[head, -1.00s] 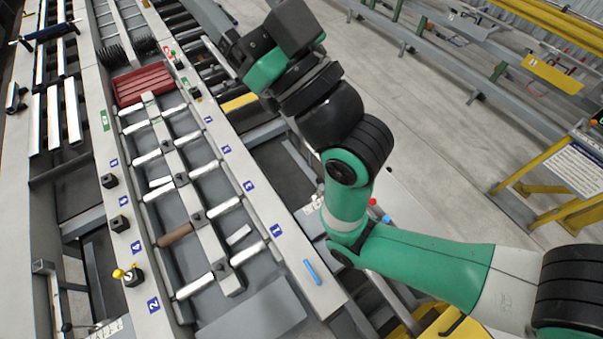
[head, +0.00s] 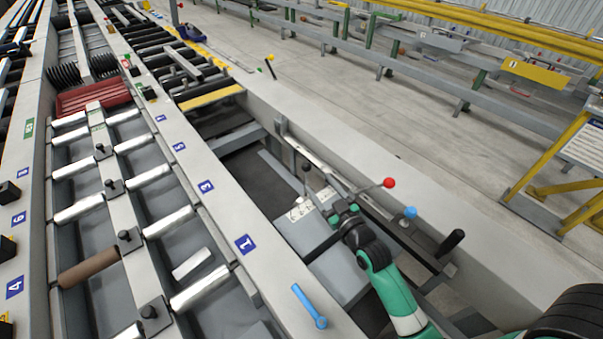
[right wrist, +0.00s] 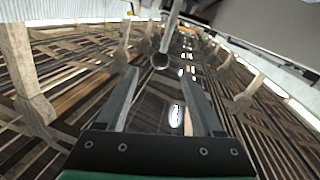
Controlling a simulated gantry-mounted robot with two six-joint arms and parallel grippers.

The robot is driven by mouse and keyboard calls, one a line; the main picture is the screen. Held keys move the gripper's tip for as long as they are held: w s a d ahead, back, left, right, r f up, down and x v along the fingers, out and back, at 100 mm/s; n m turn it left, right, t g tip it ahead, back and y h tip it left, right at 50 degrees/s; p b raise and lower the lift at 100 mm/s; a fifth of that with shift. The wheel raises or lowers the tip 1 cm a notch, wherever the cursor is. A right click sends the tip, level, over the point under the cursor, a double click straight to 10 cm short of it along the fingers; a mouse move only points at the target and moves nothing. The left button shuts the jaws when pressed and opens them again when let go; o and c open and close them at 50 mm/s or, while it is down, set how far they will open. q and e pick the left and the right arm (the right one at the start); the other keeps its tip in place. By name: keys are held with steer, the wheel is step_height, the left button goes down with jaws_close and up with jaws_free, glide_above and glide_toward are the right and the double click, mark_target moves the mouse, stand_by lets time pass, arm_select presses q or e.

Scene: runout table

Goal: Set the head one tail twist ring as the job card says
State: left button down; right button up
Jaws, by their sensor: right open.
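My right gripper (head: 343,213) is over the grey box beside the runout table. In the right wrist view its two fingers (right wrist: 160,74) are apart and empty. A rod with a dark round end (right wrist: 160,61) lies ahead, between the fingertips in the picture; I cannot tell how far off it is. In the head view a dark-knobbed lever (head: 305,167) stands left of the gripper, by a white marked plate (head: 300,209). I cannot make out a twist ring for certain. A white board with small unreadable text (head: 588,142) stands at the right. My left gripper is not in view.
A red-ball lever (head: 388,183), a blue-ball lever (head: 409,212) and a black handle (head: 453,241) stand right of my gripper. A blue bar (head: 310,306) lies on the numbered rail (head: 222,205).

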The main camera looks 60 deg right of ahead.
mark_target(307, 168)
steer(key=b+x, duration=0.4)
steer(key=x, duration=0.6)
steer(key=shift+w+d, duration=0.15)
steer(key=shift+w, duration=0.2)
steer(key=shift+w+d+r, duration=0.15)
steer(key=shift+w+d, duration=0.15)
steer(key=shift+w, duration=0.15)
jaws_close()
stand_by(0.5)
